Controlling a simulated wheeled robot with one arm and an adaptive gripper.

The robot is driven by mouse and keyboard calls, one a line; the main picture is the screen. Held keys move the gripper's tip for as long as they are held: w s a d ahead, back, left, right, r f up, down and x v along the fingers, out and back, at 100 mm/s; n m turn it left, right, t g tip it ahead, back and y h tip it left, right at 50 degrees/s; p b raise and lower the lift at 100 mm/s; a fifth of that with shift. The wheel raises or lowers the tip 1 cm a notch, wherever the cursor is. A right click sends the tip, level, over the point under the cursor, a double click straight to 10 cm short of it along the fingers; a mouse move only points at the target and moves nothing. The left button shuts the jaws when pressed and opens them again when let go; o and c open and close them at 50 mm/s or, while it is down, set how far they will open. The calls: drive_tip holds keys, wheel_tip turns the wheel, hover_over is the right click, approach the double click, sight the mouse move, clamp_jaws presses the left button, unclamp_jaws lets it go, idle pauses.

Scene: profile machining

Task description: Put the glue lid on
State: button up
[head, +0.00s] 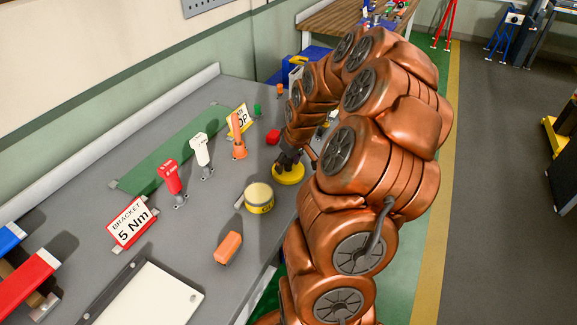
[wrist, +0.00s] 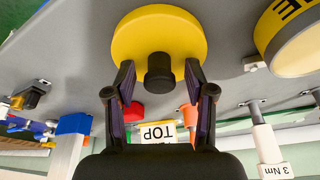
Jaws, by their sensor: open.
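The glue lid (head: 288,176) is a flat yellow disc lying near the right edge of the grey bench in the head view. In the wrist view the lid (wrist: 145,32) shows its black knob (wrist: 160,70). My gripper (wrist: 159,80) is open, with one finger on each side of the knob and visible gaps between. In the head view my gripper (head: 288,160) is right over the lid and hides its knob. The glue pot (head: 259,199), a yellow tub with a pale top, stands to the lid's lower left; part of it shows in the wrist view (wrist: 298,45).
An orange block (head: 228,247) lies in front of the pot. Red (head: 171,178), white (head: 202,150) and orange (head: 238,140) tools stand behind, beside a green strip (head: 172,150).

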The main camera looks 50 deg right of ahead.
clamp_jaws()
idle(0.4)
